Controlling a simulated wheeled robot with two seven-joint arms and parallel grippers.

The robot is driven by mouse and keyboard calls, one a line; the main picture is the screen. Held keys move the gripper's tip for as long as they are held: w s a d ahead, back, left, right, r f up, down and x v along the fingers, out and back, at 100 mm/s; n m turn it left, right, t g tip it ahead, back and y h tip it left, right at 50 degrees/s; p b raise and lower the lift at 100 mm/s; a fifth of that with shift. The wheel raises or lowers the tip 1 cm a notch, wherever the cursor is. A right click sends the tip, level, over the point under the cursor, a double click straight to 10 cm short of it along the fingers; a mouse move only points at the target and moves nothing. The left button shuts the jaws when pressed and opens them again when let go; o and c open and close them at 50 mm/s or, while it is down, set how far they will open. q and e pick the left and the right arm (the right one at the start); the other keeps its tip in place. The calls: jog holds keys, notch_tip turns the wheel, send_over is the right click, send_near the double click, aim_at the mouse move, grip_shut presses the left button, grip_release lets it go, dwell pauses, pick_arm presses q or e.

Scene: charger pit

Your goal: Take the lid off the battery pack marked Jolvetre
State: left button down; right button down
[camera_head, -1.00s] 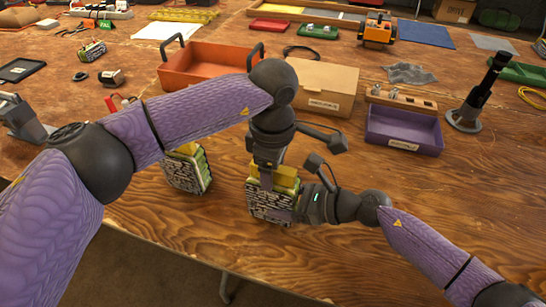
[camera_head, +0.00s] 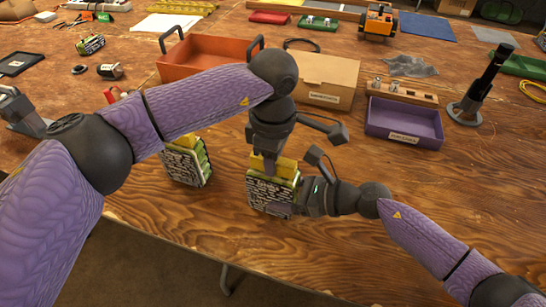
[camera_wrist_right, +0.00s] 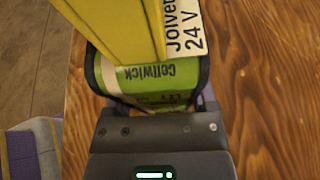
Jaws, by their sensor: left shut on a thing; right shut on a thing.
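The battery pack marked Jolvetre (camera_head: 268,193) stands near the table's front edge, with a dark, white-lettered side facing the head camera. In the right wrist view its white label (camera_wrist_right: 186,30) shows part of the name and "24 V", beside a green cell (camera_wrist_right: 150,82). A yellow lid (camera_head: 287,168) is at its top; it also shows in the wrist view (camera_wrist_right: 115,25). I cannot tell whether the lid is clear of the pack. My left gripper (camera_head: 269,173) points down from above, shut on the lid. My right gripper (camera_head: 298,200) is shut on the pack's right side.
Another similar pack (camera_head: 187,162) stands to the left, partly behind my left arm. An orange tray (camera_head: 200,65), a cardboard box (camera_head: 325,82) and a purple tray (camera_head: 403,122) stand behind. A black stand (camera_head: 475,100) is at right. The table's front right is clear.

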pick_arm(q)
jog(key=shift+r, duration=0.1)
dwell(0.3)
jog(key=shift+r, duration=1)
jog(key=shift+r, duration=0.15)
notch_tip(320, 180, up, 4)
jog(key=shift+f, duration=0.1)
pick_arm(e)
grip_release()
jog(key=shift+d, duration=0.1)
